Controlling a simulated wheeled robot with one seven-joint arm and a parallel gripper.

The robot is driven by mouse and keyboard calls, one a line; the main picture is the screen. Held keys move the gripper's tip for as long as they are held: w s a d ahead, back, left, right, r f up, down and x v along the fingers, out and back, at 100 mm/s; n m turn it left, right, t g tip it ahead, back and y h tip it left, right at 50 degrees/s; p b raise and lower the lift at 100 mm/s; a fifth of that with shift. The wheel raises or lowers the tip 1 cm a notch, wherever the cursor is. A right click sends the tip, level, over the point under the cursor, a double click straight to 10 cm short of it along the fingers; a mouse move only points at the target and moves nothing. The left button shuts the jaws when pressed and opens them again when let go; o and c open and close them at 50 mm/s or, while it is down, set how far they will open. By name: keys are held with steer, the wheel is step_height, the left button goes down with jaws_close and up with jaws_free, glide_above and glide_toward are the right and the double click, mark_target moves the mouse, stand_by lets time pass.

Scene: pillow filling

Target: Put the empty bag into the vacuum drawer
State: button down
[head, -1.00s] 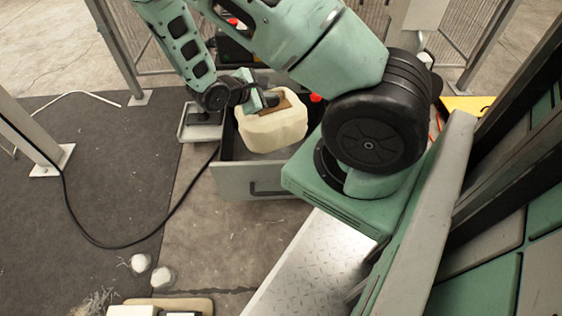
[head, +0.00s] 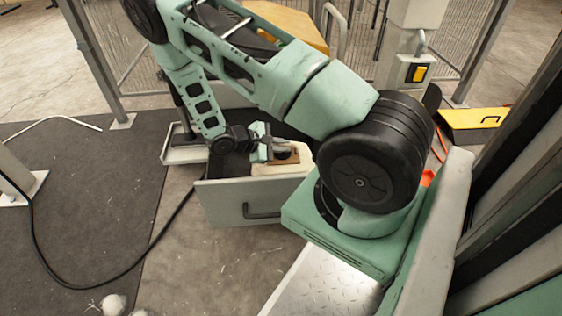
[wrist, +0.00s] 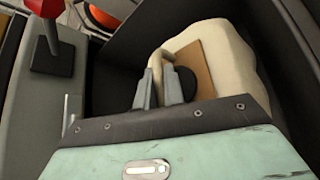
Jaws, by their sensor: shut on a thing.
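The cream bag (head: 296,168) is puffy, with a brown patch on it. It sits low inside the open grey vacuum drawer (head: 228,203), behind the front panel, which hides its lower part. In the wrist view the bag (wrist: 236,62) lies between the dark drawer walls (wrist: 120,62). My gripper (wrist: 160,84) is shut on the bag at a small beige loop beside the brown patch. My gripper also shows above the bag in the head view (head: 270,148). I cannot tell whether the bag rests on the drawer floor.
A red-knobbed lever (wrist: 50,40) stands on a grey surface left of the drawer in the wrist view. A black cable (head: 150,235) runs across the floor to the left. A yellow box (head: 475,122) lies at right. Open floor (head: 215,255) lies before the drawer.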

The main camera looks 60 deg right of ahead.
mark_target(277, 156)
steer(key=shift+f+b, duration=1.05)
steer(key=shift+f, duration=1.15)
steer(key=shift+f, duration=0.2)
steer(key=c, duration=1.5)
jaws_free()
steer(key=shift+r, duration=0.15)
